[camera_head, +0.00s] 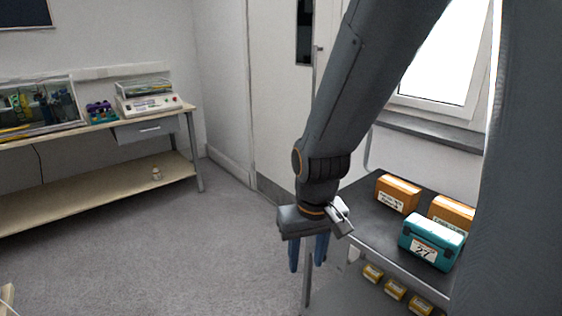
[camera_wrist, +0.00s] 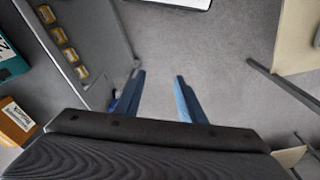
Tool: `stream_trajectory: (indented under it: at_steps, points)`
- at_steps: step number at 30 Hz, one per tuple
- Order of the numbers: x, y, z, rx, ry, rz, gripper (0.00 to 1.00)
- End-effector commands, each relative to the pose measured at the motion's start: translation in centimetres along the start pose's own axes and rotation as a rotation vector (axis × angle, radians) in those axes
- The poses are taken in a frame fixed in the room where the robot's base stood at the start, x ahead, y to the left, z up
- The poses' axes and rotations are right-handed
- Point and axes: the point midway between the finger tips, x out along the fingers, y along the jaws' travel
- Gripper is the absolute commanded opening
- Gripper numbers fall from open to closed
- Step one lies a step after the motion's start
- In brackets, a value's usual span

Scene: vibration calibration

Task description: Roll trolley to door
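The trolley (camera_head: 365,232) stands at the right in the head view, with a dark top shelf and a lower shelf. A teal box (camera_head: 432,243) marked 27 and two orange boxes (camera_head: 397,194) sit on its top. My gripper (camera_head: 307,266) points down at the trolley's left side, its blue fingers apart and nothing between them. In the wrist view the open fingers (camera_wrist: 158,76) show bare floor between them, and the trolley (camera_wrist: 100,35) lies to their left. Whether a finger touches the trolley I cannot tell. The pale door (camera_head: 278,110) is behind my arm, partly hidden.
A wooden bench (camera_head: 75,195) with equipment stands along the left wall. Grey floor (camera_head: 190,245) is clear between bench and trolley. A window (camera_head: 440,60) with a dark sill is behind the trolley. Several small yellow boxes (camera_head: 396,288) sit on the lower shelf.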

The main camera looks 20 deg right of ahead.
Motion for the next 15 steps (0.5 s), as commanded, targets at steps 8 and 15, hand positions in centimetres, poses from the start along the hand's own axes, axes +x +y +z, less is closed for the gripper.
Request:
stream_trajectory:
  at_steps: [8,15]
  points:
    - [5.1,3.7,-16.2,0.066,0.465,0.024,0.36]
    - [5.9,8.0,-28.1,0.107,0.915,0.072,0.36]
